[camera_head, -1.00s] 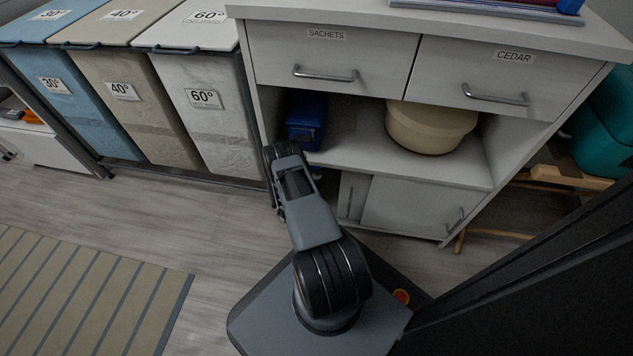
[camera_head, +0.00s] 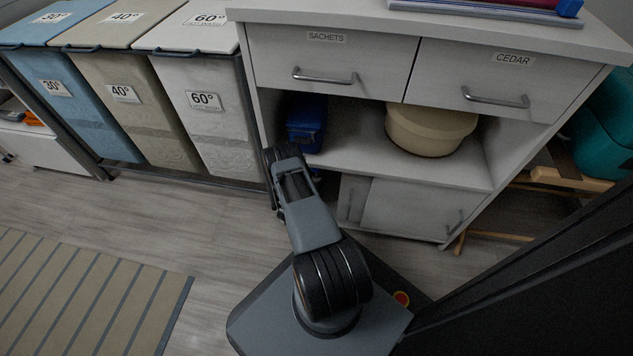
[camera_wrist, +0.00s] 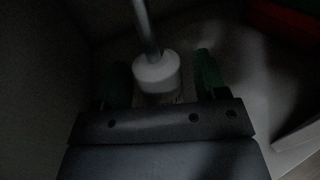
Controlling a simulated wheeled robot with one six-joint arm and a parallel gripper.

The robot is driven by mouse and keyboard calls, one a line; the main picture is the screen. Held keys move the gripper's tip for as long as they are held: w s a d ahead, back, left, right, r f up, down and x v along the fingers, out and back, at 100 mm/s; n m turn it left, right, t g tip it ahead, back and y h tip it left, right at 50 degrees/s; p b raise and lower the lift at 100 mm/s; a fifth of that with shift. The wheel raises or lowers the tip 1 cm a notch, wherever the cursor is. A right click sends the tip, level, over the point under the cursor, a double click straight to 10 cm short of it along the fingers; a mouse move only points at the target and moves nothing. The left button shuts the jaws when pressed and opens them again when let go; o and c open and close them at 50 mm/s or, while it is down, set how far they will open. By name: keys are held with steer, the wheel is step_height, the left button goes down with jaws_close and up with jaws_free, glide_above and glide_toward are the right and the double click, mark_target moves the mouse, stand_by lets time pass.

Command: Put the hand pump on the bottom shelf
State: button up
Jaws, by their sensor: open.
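In the dark wrist view, a white cylinder with a grey rod rising from it, seemingly the hand pump (camera_wrist: 157,72), stands between the two green fingers of my gripper (camera_wrist: 163,78). The fingers are apart, one on each side of it. I cannot tell whether either finger touches it. The pump's lower part is hidden behind the gripper body. In the head view my arm reaches to the lower left of the white cabinet (camera_head: 365,18), and my fingers and the pump are hidden. The cabinet's open middle shelf (camera_head: 400,172) shows above a lower level with a sliding door.
A blue box (camera_head: 306,122) and a cream bowl (camera_head: 430,128) stand on the middle shelf. The sliding door (camera_head: 410,208) covers the lower right. Laundry bins (camera_head: 205,110) stand close on the left. A red object (camera_wrist: 285,22) shows in the wrist view.

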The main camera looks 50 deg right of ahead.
steer(key=s+a+p, duration=0.2)
steer(key=a+p, duration=0.2)
steer(key=a, duration=0.7)
steer(key=shift+a, duration=0.4)
